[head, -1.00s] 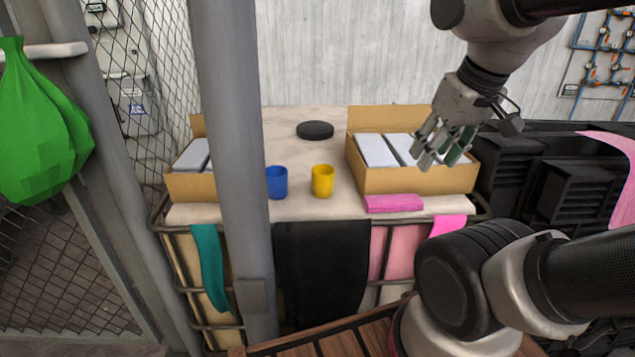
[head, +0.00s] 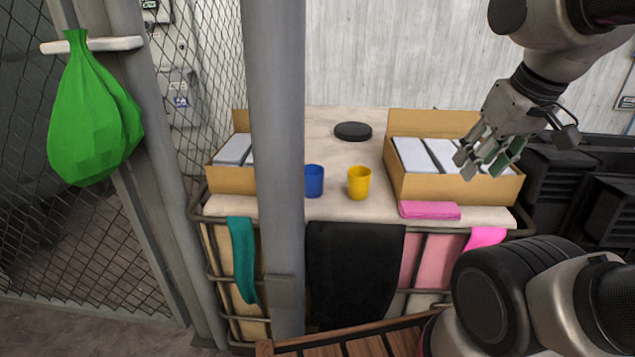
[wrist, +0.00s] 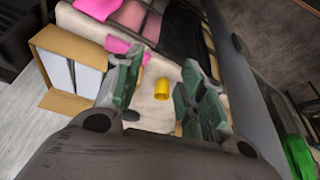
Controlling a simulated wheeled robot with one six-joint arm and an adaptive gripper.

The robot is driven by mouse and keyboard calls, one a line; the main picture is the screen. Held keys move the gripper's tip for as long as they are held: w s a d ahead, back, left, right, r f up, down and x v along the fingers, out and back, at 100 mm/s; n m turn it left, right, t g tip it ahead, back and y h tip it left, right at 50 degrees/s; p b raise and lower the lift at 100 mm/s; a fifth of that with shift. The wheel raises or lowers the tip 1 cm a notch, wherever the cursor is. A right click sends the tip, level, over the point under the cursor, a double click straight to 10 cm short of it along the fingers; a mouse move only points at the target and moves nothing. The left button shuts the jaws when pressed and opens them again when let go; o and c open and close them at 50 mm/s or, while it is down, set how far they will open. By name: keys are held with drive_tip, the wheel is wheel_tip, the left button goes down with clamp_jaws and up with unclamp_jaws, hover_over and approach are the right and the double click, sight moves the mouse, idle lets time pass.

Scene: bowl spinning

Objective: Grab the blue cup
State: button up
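The blue cup (head: 315,180) stands upright on the table (head: 330,208), just right of the grey pole, which covers a little of its left side in the head view. I cannot make it out in the wrist view. A yellow cup (head: 359,184) stands to its right; it also shows in the wrist view (wrist: 161,93), between my fingers. My gripper (head: 476,164) is open and empty, raised above the right cardboard box, well to the right of the blue cup. Its green-padded fingers are spread apart in the wrist view (wrist: 157,90).
A grey pole (head: 277,120) rises in front of the table. Cardboard boxes with white contents stand right (head: 460,186) and left (head: 232,181). A black disc (head: 353,131) lies behind the cups, a pink cloth (head: 429,210) at the front edge. A green bag (head: 95,120) hangs left.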

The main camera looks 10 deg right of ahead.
drive_tip(key=shift+o, duration=0.2)
idle(0.3)
drive_tip(key=o, duration=0.3)
drive_tip(key=shift+w, duration=0.1)
drive_tip(key=o, duration=0.6)
drive_tip(key=w, duration=0.1)
drive_tip(key=w+a+n, duration=0.1)
drive_tip(key=w, duration=0.1)
drive_tip(key=shift+w+a+r+y, duration=0.2)
drive_tip(key=shift+w+r+y, duration=0.05)
drive_tip(key=shift+r+y, duration=0.1)
drive_tip(key=n+g+y, duration=0.3)
drive_tip(key=n+y, duration=0.1)
drive_tip(key=n, duration=0.9)
hover_over(308, 182)
drive_tip(key=d, duration=0.5)
wheel_tip(308, 182, down, 17)
drive_tip(key=shift+n, duration=0.5)
drive_tip(key=x, duration=0.3)
drive_tip(key=w+x, duration=0.1)
drive_tip(key=x, duration=0.3)
drive_tip(key=w+x, duration=0.1)
drive_tip(key=x, duration=0.3)
drive_tip(key=shift+w+a+r, duration=0.1)
drive_tip(key=shift+r, duration=0.05)
